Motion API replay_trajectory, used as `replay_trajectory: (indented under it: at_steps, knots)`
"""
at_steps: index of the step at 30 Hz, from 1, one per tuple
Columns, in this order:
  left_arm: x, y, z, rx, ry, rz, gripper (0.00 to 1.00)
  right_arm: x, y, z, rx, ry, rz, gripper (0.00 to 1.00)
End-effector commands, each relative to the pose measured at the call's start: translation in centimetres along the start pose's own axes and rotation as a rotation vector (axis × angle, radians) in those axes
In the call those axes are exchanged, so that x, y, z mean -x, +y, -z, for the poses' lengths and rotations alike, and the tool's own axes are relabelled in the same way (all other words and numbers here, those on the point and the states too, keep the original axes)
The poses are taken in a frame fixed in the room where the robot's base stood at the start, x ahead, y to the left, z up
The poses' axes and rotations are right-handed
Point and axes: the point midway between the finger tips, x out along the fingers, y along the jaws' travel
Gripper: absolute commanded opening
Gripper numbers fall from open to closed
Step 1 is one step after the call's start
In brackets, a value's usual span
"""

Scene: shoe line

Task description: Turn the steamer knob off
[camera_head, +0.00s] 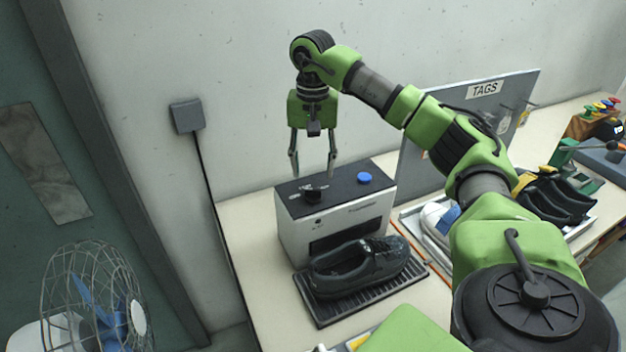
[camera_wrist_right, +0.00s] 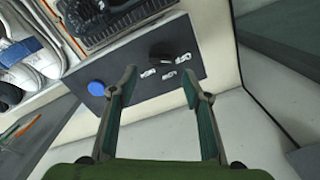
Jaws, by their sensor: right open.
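The steamer (camera_head: 340,215) is a white box with a dark top, standing on the bench. Its black knob (camera_head: 311,192) is on the left of the top, and a blue button (camera_head: 364,178) is on the right. In the right wrist view the knob (camera_wrist_right: 162,52) lies beyond and between the fingertips, with small white markings beside it; the blue button (camera_wrist_right: 96,88) is left of the fingers. My right gripper (camera_head: 313,172) points down, open and empty, just above the knob; it also shows in the right wrist view (camera_wrist_right: 158,86). My left gripper is not in view.
A black shoe (camera_head: 360,265) sits on a dark ribbed tray in front of the steamer. A grey TAGS board (camera_head: 520,88) stands to the right, near more shoes (camera_head: 550,195). A wire fan (camera_head: 92,300) is at lower left. The wall is close behind.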

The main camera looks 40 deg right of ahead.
Motion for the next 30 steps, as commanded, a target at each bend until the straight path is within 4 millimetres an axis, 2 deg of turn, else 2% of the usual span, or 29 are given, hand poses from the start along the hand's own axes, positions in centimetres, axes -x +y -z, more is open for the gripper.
replay_trajectory:
  at_steps: [1, 4, 10, 17, 30]
  knots:
    - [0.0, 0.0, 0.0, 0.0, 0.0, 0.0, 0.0, 1.5, -0.1, 0.1, 0.001, 0.003, 0.005, 0.44]
    - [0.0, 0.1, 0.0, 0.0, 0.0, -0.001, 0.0, 3.8, -0.1, 0.0, 0.002, 0.002, 0.004, 0.44]
    - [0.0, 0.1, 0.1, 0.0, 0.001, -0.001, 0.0, 5.7, -0.1, 0.0, 0.001, 0.002, 0.001, 0.44]
    - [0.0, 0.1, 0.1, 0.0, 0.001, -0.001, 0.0, 6.5, 0.0, 0.0, 0.001, 0.0, -0.001, 0.44]
    - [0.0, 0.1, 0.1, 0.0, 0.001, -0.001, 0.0, 6.5, 0.0, 0.0, 0.001, -0.001, -0.001, 0.44]
